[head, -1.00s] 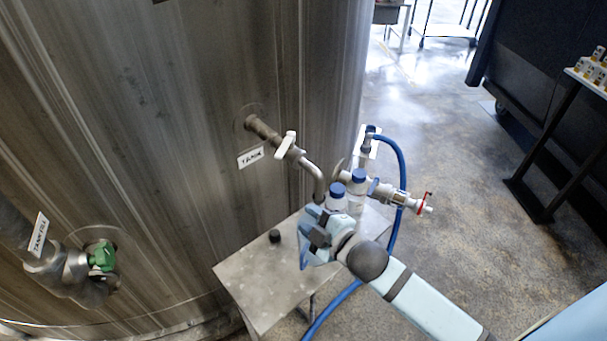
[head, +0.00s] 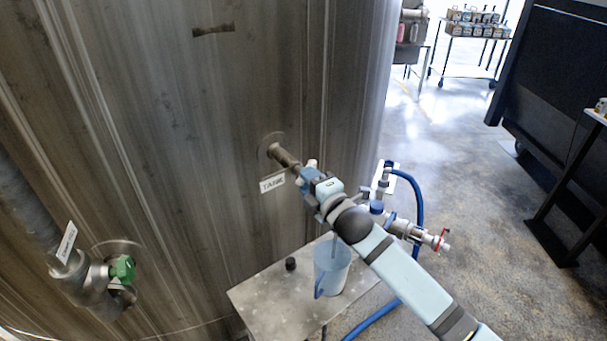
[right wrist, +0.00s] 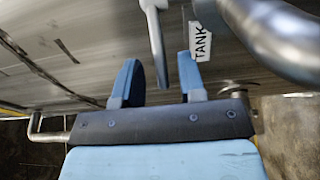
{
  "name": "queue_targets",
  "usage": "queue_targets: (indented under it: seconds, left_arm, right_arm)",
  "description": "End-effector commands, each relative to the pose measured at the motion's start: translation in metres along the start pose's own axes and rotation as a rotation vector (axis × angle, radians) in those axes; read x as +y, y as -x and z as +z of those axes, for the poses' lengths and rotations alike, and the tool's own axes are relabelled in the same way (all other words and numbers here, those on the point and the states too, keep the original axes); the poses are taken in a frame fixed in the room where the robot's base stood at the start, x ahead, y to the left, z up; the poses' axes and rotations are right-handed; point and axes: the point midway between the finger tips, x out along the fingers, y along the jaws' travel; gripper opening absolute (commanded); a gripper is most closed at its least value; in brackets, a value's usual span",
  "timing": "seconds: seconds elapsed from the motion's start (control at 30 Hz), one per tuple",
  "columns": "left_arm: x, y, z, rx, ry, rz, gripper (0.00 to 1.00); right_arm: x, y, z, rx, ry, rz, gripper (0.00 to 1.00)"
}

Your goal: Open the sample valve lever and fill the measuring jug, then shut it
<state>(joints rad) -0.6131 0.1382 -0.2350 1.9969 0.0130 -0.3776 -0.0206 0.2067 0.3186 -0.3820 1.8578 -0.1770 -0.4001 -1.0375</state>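My right gripper (head: 308,177) is raised at the valve on the tank's outlet pipe (head: 284,157). In the right wrist view its two blue fingers (right wrist: 159,78) are open. The white lever (right wrist: 155,42) reaches down between them, with a gap on either side; I cannot tell its depth exactly. In the head view only a white tip of the lever (head: 311,163) shows behind the gripper. The blue measuring jug (head: 328,268) stands upright on the metal stand (head: 262,298), partly behind my right arm. The spout is mostly hidden in the head view. My left gripper is out of view.
A small black cap (head: 291,264) lies left of the jug. A second pipe with a red-handled valve (head: 440,240) and a blue hose (head: 418,200) are on the right. A green valve (head: 122,269) is at lower left.

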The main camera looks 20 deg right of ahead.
Motion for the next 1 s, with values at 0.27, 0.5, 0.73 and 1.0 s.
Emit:
queue_targets:
  seconds: [0.27, 0.5, 0.73, 1.0]
  left_arm:
    - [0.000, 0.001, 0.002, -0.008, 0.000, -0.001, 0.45]
    - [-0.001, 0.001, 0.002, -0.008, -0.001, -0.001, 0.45]
    - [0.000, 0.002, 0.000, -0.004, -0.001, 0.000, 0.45]
    - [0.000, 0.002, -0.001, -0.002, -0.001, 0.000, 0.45]
  right_arm:
    - [0.000, -0.025, 0.000, 0.000, 0.000, -0.001, 0.37]
    - [-0.001, -0.026, 0.000, 0.000, 0.000, -0.001, 0.37]
    - [-0.001, -0.025, 0.000, 0.000, 0.000, -0.001, 0.00]
    - [-0.001, -0.026, 0.000, -0.002, 0.000, -0.001, 0.00]
